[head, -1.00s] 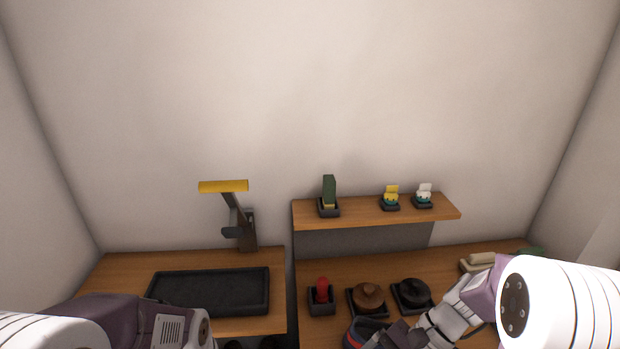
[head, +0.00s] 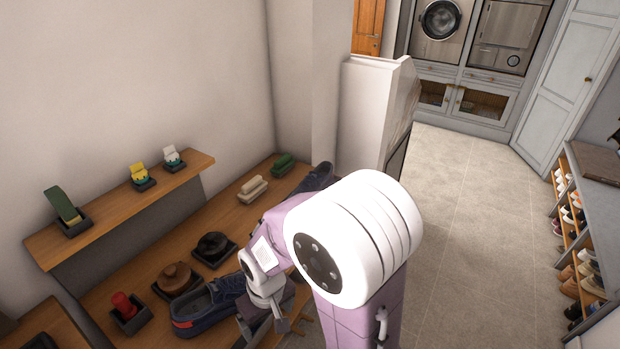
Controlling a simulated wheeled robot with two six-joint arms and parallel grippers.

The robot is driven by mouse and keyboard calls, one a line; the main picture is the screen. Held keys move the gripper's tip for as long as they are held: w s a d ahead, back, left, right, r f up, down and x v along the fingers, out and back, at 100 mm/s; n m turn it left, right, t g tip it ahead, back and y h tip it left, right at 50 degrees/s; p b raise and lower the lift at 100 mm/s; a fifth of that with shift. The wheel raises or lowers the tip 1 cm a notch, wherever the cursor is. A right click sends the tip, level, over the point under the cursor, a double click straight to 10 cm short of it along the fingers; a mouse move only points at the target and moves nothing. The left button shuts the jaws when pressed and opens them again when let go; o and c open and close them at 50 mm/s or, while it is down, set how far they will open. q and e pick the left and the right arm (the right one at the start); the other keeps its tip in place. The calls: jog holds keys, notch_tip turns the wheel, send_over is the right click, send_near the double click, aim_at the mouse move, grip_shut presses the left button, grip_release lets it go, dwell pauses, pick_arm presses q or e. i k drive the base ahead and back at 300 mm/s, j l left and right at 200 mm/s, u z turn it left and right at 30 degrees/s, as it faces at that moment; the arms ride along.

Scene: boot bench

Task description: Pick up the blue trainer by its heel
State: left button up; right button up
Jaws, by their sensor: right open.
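A dark blue trainer (head: 200,312) with red trim lies on the wooden bench top at the lower middle of the head view. One end, with a red stripe, points to the lower left; its far part runs up beside my right wrist. My right gripper (head: 266,327) is open, just right of the trainer, with its fingers pointing down. The arm hides part of the view there, and I cannot tell whether a finger touches the shoe. My left gripper is out of view.
Behind the trainer on the bench (head: 137,262) are a red-topped item (head: 124,306), a brown round brush (head: 174,277) and a black one (head: 212,245) in trays. Another dark shoe (head: 318,177) lies at the far end. A shoe rack (head: 575,235) stands right, across clear floor.

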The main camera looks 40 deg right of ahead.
aim_at(310, 189)
jog(key=l+z, duration=0.1)
jog(key=z, duration=1.35)
jog(key=l, duration=0.3)
jog(key=i+l+z, duration=0.1)
jog(key=i+l, duration=0.35)
jog(key=i+l+z, duration=0.15)
jog(key=i+l, duration=0.2)
jog(key=i, duration=0.15)
